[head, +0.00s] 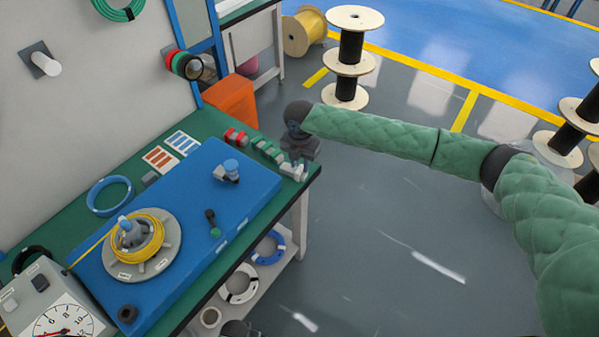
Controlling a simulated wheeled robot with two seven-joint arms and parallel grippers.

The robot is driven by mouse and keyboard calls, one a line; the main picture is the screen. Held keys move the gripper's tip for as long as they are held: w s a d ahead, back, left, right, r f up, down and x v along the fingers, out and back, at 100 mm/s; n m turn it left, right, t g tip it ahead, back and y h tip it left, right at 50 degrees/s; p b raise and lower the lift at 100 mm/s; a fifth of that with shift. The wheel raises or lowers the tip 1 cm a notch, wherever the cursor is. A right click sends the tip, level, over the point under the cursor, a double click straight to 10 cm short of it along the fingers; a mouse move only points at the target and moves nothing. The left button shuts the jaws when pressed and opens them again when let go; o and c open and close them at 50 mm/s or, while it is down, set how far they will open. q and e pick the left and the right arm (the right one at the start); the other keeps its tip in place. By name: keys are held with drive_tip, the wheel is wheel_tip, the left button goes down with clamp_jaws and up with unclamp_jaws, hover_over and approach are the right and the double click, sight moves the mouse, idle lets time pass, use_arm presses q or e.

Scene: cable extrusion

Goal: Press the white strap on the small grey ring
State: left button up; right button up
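A small light grey ring (210,317) lies on the lower shelf, under the table's front edge. I cannot make out a white strap on it at this size. My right gripper (298,166) is at the far right corner of the green table, pointing down. A small white piece (299,173) shows right at its fingertips; I cannot tell whether they touch it or whether the fingers are open. My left gripper cannot be made out; a dark shape at the bottom edge is too cut off to identify.
A blue board (190,215) on the green table bears a grey disc (165,262) with a yellow cable coil. A dial gauge (65,322) stands at the lower left. White (240,296) and blue (279,246) rings lie on the shelf.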

drive_tip(key=shift+f, duration=0.65)
drive_tip(key=shift+r, duration=0.2)
idle(0.5)
drive_tip(key=c, duration=0.6)
